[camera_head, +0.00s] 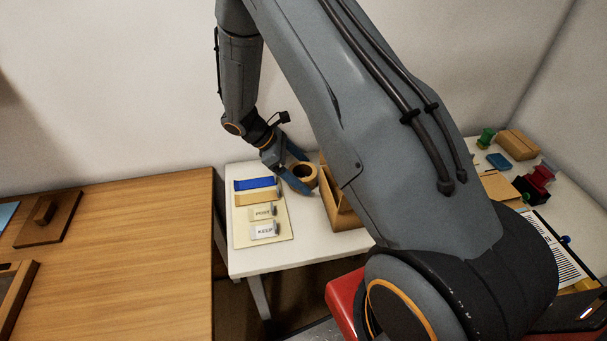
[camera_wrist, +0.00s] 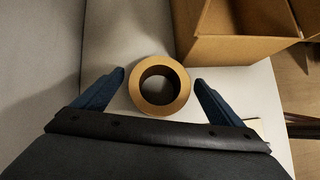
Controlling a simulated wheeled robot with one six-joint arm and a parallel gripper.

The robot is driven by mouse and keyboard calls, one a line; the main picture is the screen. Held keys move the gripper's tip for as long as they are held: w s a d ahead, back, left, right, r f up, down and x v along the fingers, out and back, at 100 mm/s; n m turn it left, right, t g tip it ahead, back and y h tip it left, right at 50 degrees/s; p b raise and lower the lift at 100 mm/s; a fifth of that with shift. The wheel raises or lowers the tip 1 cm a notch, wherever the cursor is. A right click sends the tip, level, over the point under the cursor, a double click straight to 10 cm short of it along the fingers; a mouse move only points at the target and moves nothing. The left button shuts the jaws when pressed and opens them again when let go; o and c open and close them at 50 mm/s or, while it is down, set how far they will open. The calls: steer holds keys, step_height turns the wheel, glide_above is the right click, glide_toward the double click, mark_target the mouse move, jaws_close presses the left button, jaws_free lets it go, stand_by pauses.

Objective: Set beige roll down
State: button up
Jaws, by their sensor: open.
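The beige roll (camera_wrist: 181,98) is a ring with a dark hole. In the wrist view it sits between my gripper's two blue fingers, on or just above the pale table top (camera_wrist: 125,40). My gripper (camera_wrist: 160,85) is open, with a visible gap on the roll's left and a narrower one on its right. In the head view the roll (camera_head: 303,176) shows beside my gripper (camera_head: 297,172), at the back of the white table (camera_head: 290,248). Its underside is hidden, so I cannot tell its exact height.
An open cardboard box (camera_wrist: 240,50) stands close to the right of the roll. In the head view, a board (camera_head: 272,238) with blue and tan strips and labelled blocks lies nearer the front. A wooden table (camera_head: 120,270) is on the left.

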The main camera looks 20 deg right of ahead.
steer(key=shift+d+f, duration=0.15)
steer(key=shift+f, duration=0.05)
steer(key=c, duration=1.3)
steer(key=shift+r, duration=0.15)
